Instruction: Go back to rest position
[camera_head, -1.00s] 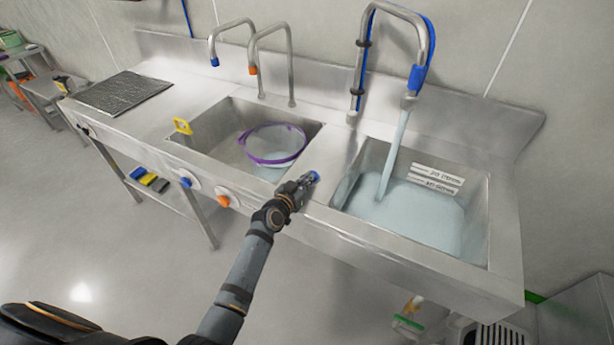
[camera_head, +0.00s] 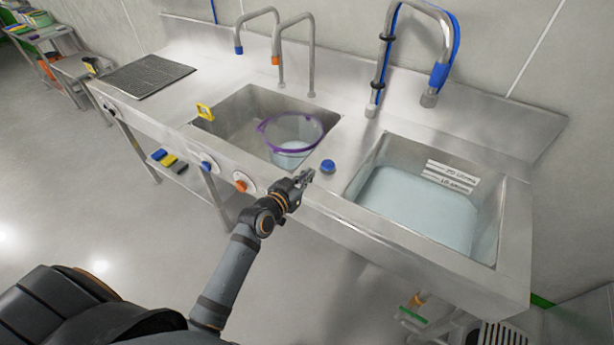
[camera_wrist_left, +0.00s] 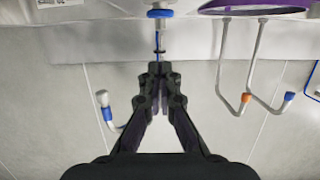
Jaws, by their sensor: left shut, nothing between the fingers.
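My left gripper (camera_head: 303,178) is shut and empty. It is over the front rim of the sink unit (camera_head: 345,205), a little left of and nearer than a blue knob (camera_head: 328,166) on the deck between the two basins. In the left wrist view the closed fingers (camera_wrist_left: 159,75) point toward the blue knob (camera_wrist_left: 160,13), apart from it. My right gripper is in neither view.
The right basin (camera_head: 410,205) holds water under a spray tap (camera_head: 437,75) that is not running. A purple-rimmed clear bowl (camera_head: 290,140) sits in the left basin (camera_head: 240,118). Blue (camera_head: 205,166) and orange (camera_head: 240,186) knobs are on the front. The floor (camera_head: 100,200) at left is clear.

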